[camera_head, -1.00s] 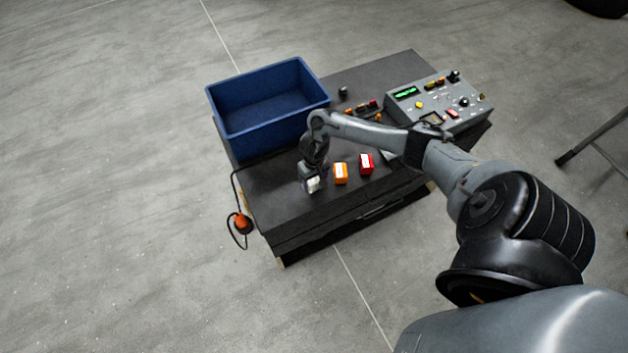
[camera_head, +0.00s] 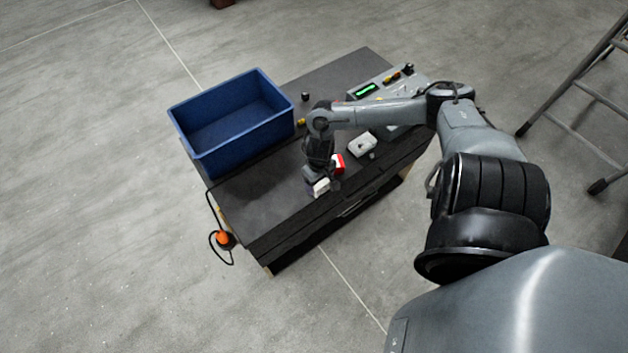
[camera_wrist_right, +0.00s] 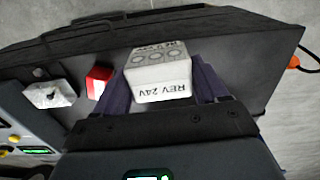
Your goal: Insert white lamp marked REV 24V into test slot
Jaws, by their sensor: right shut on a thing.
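The white lamp marked REV 24V (camera_wrist_right: 162,88) is between the fingers of my right gripper (camera_wrist_right: 160,90); its lettering appears upside down in the right wrist view. In the head view, the white lamp (camera_head: 321,187) shows at the tip of the right gripper (camera_head: 319,180), over the front part of the dark bench. The right gripper is shut on the lamp. The red lamp (camera_head: 338,164) stands just beyond it, partly covered; it also shows in the right wrist view (camera_wrist_right: 100,76). The test slot cannot be made out; my right arm covers much of the grey test panel (camera_head: 398,77). My left gripper is out of view.
A blue bin (camera_head: 188,151) stands at the bench's left. A light grey box (camera_head: 362,145) lies right of the red lamp. A small black object (camera_head: 305,97) stands near the bin. A cable with an orange part (camera_head: 223,239) hangs off the bench's left side.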

